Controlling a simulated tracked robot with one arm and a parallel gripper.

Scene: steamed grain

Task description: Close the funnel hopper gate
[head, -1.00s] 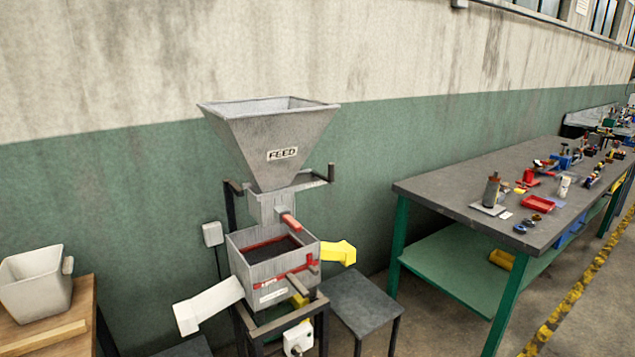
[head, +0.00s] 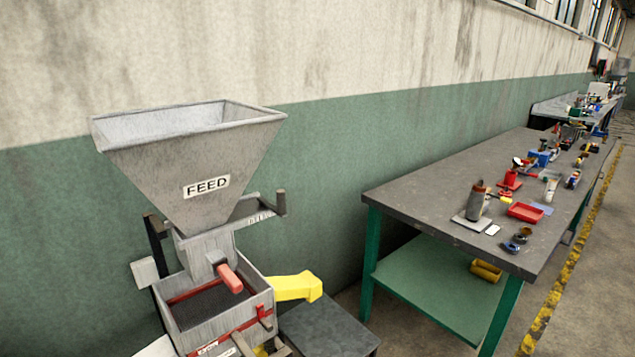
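The funnel hopper (head: 185,165) is a grey metal funnel labelled FEED, at the left of the head view. Below it is a narrow square neck (head: 205,248). A red handle (head: 230,278) sticks out from the front of the neck, over the box; it looks like the gate's handle. Whether the gate is open or shut cannot be told. Under the neck stands a grey box (head: 225,318) with a red inner edge and dark contents. My gripper is not in view.
A yellow chute (head: 298,287) sticks out right of the box, above a dark low stand (head: 330,325). A workbench (head: 430,190) with green legs and several small tools stands to the right. Bare floor shows right of the bench, with a yellow line (head: 560,300).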

